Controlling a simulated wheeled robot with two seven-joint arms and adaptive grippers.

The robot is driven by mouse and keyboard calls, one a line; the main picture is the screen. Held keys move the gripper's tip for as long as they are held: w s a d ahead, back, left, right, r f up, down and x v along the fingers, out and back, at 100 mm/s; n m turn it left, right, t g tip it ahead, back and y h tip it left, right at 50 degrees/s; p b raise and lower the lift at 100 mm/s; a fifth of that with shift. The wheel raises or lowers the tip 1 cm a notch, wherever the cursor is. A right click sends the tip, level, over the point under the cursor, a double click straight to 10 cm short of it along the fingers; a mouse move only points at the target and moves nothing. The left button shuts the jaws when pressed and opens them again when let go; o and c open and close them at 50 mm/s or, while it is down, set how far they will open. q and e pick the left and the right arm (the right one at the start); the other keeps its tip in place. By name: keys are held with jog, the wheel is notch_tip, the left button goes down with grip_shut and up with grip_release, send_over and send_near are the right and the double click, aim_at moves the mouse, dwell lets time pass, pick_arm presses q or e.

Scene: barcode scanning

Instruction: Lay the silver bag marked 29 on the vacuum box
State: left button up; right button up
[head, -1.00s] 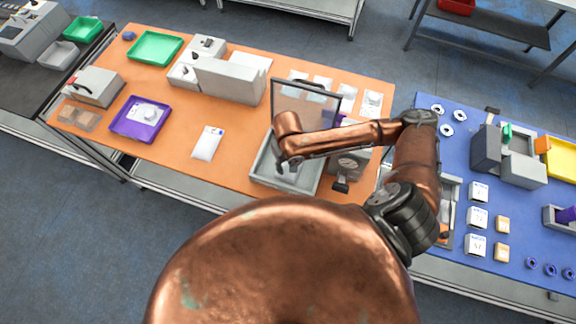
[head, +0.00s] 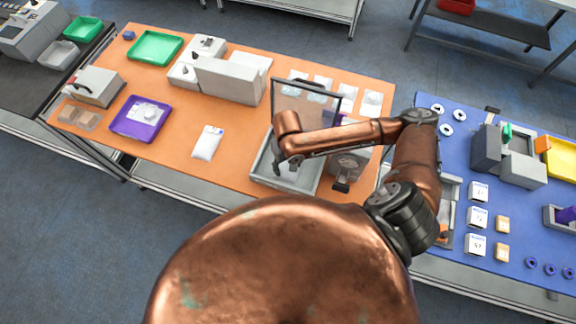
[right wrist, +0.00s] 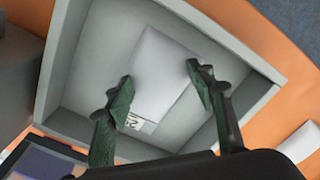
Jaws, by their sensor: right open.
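The vacuum box (head: 256,178) is a grey open tray with its clear framed lid (head: 306,102) raised, on the orange table. In the right wrist view its grey wall (right wrist: 62,60) surrounds a flat silver-white bag (right wrist: 160,62) lying on its floor. The bag has a small printed label at its near end, partly hidden and too small to read surely. My right gripper (right wrist: 160,78) is open, its two dark green fingers on either side of the bag. In the head view my right gripper (head: 284,164) is low inside the box. My left gripper is not in view.
A second pale bag (head: 207,143) lies on the orange table left of the box. A purple tray (head: 118,128), a green tray (head: 136,56) and a grey machine (head: 230,80) stand further left and behind. Several clear packets (head: 372,102) lie behind the lid.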

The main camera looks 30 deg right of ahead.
notch_tip(320, 180, up, 12)
jog(key=shift+f+p, duration=0.2)
jog(key=shift+p, duration=0.25)
